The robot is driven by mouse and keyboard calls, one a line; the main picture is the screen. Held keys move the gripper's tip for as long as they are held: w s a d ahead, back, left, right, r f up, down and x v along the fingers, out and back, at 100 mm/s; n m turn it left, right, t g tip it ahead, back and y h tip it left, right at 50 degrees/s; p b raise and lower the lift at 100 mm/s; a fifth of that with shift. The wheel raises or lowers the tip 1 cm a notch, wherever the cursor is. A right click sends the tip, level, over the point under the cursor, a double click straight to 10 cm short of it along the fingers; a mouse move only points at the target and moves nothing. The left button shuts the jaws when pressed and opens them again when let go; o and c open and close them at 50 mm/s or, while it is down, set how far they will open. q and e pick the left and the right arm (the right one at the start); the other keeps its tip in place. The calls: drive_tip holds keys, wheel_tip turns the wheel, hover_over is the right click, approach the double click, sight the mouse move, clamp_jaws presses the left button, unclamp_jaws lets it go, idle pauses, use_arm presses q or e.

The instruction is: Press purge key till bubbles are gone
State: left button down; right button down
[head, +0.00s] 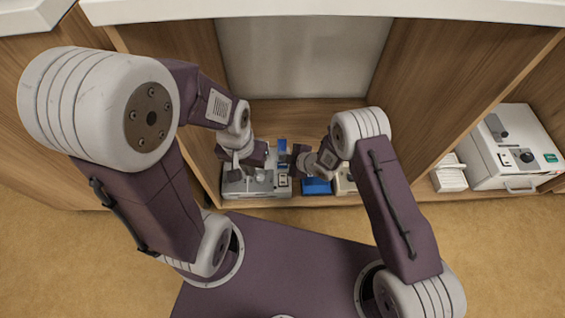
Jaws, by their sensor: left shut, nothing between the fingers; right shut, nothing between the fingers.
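A grey device (235,187) with small controls on its front stands in the wooden bay, at the lower left of the opening. It may be the pump. The purge key, tubing and any bubbles are too small or hidden to make out. My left gripper (257,160) is shut and empty, above the grey device. I cannot tell whether it touches the device. My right gripper (297,157) is shut and empty, just to the right, above the space beside the device.
A blue item (317,186) and a cream item (344,184) sit right of the grey device, partly under my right arm. Wooden side panels wall the bay on both sides. A white boxy machine (515,150) stands at the far right, beside a small white item (449,178).

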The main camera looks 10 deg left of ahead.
sight(284, 166)
wheel_tip(284, 166, up, 4)
drive_tip(key=shift+f+p, duration=0.2)
drive_tip(key=shift+p, duration=1)
drive_tip(key=shift+f, duration=0.1)
